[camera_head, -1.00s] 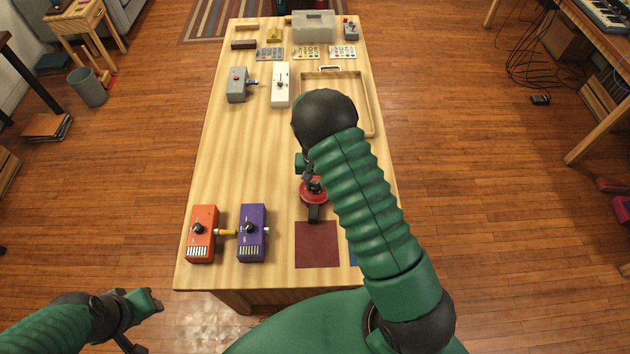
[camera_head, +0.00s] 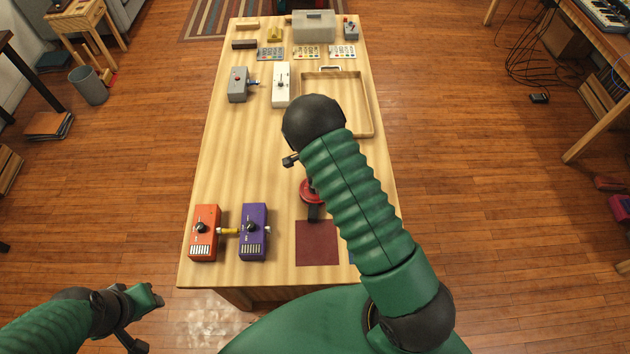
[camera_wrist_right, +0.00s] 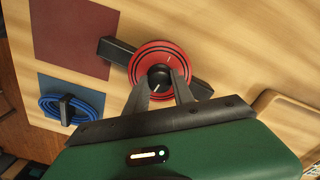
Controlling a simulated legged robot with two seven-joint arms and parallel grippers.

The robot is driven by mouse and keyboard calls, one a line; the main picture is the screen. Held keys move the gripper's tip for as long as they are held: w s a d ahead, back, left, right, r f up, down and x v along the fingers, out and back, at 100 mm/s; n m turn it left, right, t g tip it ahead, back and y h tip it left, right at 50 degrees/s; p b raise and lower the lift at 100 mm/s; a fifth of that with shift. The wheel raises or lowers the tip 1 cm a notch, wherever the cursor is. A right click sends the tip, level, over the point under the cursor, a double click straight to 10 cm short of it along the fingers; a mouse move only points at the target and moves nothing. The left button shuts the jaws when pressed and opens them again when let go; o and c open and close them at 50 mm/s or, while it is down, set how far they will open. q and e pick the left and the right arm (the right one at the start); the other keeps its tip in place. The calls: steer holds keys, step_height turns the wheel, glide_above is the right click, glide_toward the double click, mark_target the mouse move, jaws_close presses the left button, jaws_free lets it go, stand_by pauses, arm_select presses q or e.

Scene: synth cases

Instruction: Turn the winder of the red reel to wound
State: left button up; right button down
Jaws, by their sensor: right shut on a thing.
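The red reel (camera_head: 306,191) lies on the workbench above the maroon square, mostly covered by my right arm in the head view. In the right wrist view the red reel (camera_wrist_right: 145,55) sits on a black bar, with a round black winder (camera_wrist_right: 159,72) at its centre. A white mark shows on the winder and another on the red disc; they are not in line. My right gripper (camera_wrist_right: 159,80) is shut on the winder, one finger on each side. My left gripper (camera_head: 146,321) is open and empty, off the bench at lower left.
A maroon square (camera_head: 317,243) lies at the near end of the bench. A blue coil (camera_wrist_right: 72,106) lies on a blue square. Orange (camera_head: 204,232) and purple (camera_head: 254,232) pedals stand left. A wooden tray (camera_head: 371,108) lies farther back. The bench's left middle is clear.

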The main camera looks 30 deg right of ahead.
steer(key=shift+m, duration=1.2)
steer(key=c, duration=1.1)
jaws_free()
steer(key=shift+o, duration=0.2)
step_height(320, 180, up, 17)
steer(key=shift+w, duration=0.15)
steer(key=shift+f, duration=0.1)
